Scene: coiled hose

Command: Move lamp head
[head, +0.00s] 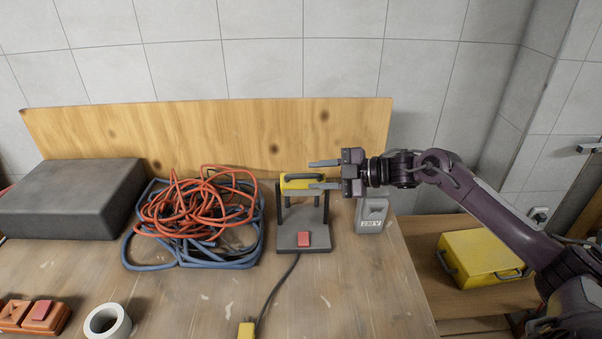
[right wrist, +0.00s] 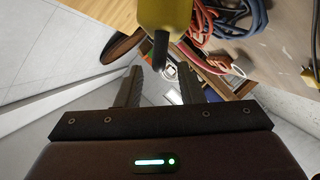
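The lamp has a yellow head (head: 297,183) with a dark handle bar (head: 308,177), held up by dark posts on a grey base (head: 290,240) with a red button (head: 303,239). My right gripper (head: 325,175) comes in from the right at the lamp head. Its two fingers are apart and nothing is gripped. In the right wrist view, the yellow head (right wrist: 165,18) and the dark handle (right wrist: 160,50) lie just ahead of the open fingers (right wrist: 160,92), roughly between them. Whether they touch, I cannot tell. My left gripper is not in view.
Red hose (head: 185,210) and blue hose (head: 140,255) lie coiled left of the lamp. A grey box marked 230 V (head: 371,218) stands right of it. A wooden board (head: 220,130) runs behind. A cable leads forward to a yellow plug (head: 247,330). The front right bench is clear.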

